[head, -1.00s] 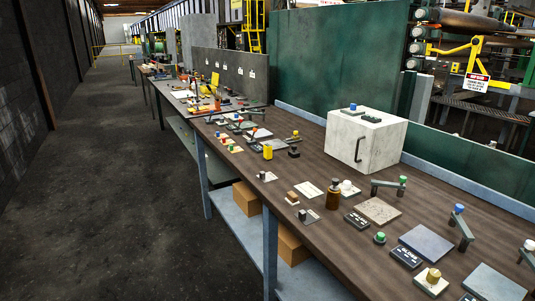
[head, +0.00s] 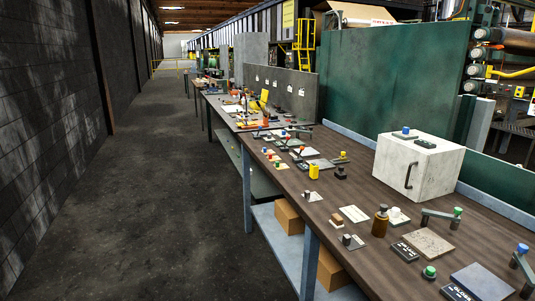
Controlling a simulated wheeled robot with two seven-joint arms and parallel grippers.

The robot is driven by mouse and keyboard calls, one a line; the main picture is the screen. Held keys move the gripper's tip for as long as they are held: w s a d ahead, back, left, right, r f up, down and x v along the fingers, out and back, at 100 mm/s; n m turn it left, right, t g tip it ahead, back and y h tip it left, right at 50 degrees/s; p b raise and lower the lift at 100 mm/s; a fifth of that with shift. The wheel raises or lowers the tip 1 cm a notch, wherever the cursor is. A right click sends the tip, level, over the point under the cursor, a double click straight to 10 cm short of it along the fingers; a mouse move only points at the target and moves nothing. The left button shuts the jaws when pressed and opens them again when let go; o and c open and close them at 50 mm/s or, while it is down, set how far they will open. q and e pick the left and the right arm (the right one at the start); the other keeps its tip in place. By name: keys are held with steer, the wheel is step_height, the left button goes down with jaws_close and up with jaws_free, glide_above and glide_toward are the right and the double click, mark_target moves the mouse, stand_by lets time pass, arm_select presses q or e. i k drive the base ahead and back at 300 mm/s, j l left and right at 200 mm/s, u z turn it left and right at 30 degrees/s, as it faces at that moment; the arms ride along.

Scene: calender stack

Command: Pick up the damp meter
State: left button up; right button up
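No thing here can be named for certain as the damp meter at this size. A small upright yellow object (head: 314,172) stands on the long brown workbench (head: 335,205), left of the white box; I cannot tell if it is the meter. A small dark object (head: 340,173) sits just right of it. Neither of my grippers shows in the head view.
A white box with a handle (head: 432,173) stands at the bench's back. A brown bottle (head: 380,222), a grey plate (head: 429,243) and several small items crowd the bench. Cardboard boxes (head: 290,215) lie on the lower shelf. The aisle floor (head: 165,190) at left is clear.

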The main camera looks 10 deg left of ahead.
mark_target(313, 173)
steer(key=z, duration=0.3)
steer(key=i+j+z, duration=0.25)
steer(key=j+z, duration=0.55)
steer(key=j, duration=0.15)
steer(key=i, duration=0.05)
